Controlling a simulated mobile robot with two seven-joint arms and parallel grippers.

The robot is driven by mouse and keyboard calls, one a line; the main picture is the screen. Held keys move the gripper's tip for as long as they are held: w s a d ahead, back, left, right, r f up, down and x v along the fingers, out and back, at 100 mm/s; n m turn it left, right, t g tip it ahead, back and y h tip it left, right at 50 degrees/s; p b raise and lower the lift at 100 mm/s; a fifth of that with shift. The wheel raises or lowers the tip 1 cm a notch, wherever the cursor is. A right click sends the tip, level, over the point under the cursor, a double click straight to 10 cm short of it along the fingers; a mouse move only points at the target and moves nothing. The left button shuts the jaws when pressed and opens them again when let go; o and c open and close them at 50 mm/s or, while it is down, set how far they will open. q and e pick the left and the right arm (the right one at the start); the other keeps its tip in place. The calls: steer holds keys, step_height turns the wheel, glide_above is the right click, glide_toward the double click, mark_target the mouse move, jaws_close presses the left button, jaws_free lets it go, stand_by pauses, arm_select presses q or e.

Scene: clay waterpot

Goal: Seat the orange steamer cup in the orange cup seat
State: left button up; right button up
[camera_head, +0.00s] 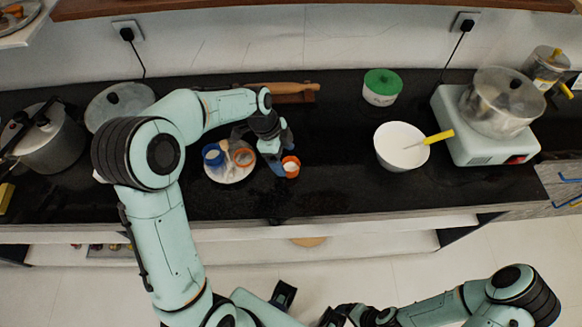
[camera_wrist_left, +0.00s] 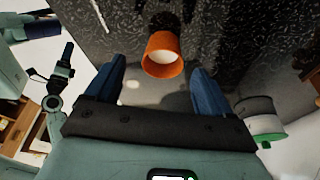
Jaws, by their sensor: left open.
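The orange steamer cup (camera_head: 291,168) stands on the dark counter, with something white inside it. In the left wrist view the cup (camera_wrist_left: 160,68) shows beyond and between the two blue fingers, with gaps at both sides. My left gripper (camera_head: 280,164) is open, close to the cup's left side in the head view. The orange cup seat (camera_head: 243,156) appears as an orange ring on a round white plate (camera_head: 228,180), left of my gripper. A blue cup (camera_head: 212,155) is on the same plate. My right gripper (camera_head: 334,317) is low at the bottom edge; its jaws are unclear.
A white bowl (camera_head: 393,151) with a yellow-handled utensil and a green-lidded pot (camera_head: 381,90) are to the right. A glass pot (camera_head: 500,103) stands on a white cooker (camera_head: 470,140). A rolling pin (camera_head: 280,89) lies behind. The counter right of the cup is clear.

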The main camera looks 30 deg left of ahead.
mark_target(249, 159)
arm_select(q)
steer(key=x, duration=0.5)
steer(key=shift+w+d+r, duration=0.1)
steer(key=shift+w+d, duration=0.15)
steer(key=shift+w, duration=0.1)
steer(key=c, duration=1)
arm_select(e)
steer(key=shift+w+r, duration=0.1)
steer(key=shift+r, duration=0.1)
arm_select(q)
steer(key=shift+r, duration=0.2)
